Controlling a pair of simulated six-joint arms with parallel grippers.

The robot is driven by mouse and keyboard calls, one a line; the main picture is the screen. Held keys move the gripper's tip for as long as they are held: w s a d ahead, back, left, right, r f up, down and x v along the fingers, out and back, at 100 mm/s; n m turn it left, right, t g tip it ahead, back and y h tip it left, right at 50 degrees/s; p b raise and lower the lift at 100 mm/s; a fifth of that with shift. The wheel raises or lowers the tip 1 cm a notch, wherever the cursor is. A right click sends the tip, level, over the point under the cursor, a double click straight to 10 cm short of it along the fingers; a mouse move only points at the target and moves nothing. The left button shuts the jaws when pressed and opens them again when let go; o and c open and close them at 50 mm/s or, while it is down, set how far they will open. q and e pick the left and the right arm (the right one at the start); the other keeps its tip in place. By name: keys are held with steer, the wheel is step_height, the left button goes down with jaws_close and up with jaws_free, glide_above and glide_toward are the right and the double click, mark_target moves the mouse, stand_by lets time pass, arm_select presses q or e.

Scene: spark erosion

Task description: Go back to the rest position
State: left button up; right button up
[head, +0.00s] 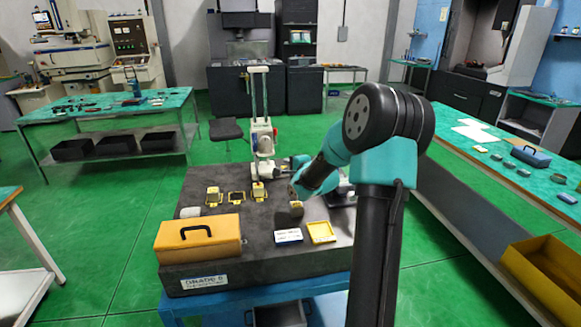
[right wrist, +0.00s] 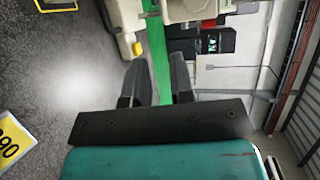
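My right arm rises in the front right of the head view, bends at a dark elbow and reaches down to the left. My right gripper (head: 293,190) is over the right part of the dark granite plate (head: 205,260). In the right wrist view its two black fingers (right wrist: 160,80) stand apart with nothing between them, and green floor shows through the gap. My left gripper is in neither view.
On the plate are an orange-yellow case (head: 198,240), a white-and-blue box (head: 288,236), a yellow tray (head: 321,232), several small yellow-framed parts (head: 236,197) and a tall gauge stand (head: 263,135). A green-topped bench (head: 500,165) runs along the right.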

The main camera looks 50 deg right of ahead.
steer(key=shift+s+a+r, duration=0.1)
steer(key=shift+s, duration=0.15)
stand_by(0.3)
